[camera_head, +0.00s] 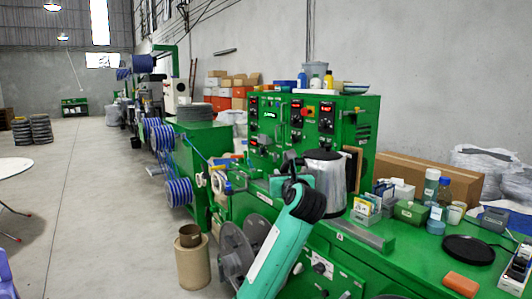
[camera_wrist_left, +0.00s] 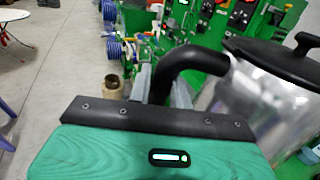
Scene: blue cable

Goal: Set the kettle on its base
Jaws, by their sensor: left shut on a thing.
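The kettle (camera_head: 327,181) is silver with a black lid and black handle. It is upright at the green machine's near side; I cannot tell whether its bottom touches anything. My left gripper (camera_head: 291,186) is shut on the kettle's handle, at its left side. In the left wrist view, the handle (camera_wrist_left: 190,60) runs down between the grey fingers (camera_wrist_left: 160,88), and the kettle body (camera_wrist_left: 262,100) is at the right. A flat black round disc, which looks like the kettle base (camera_head: 468,250), lies on the green worktop at the right. My right gripper is not in view.
The green worktop (camera_head: 415,260) left of the disc is clear.

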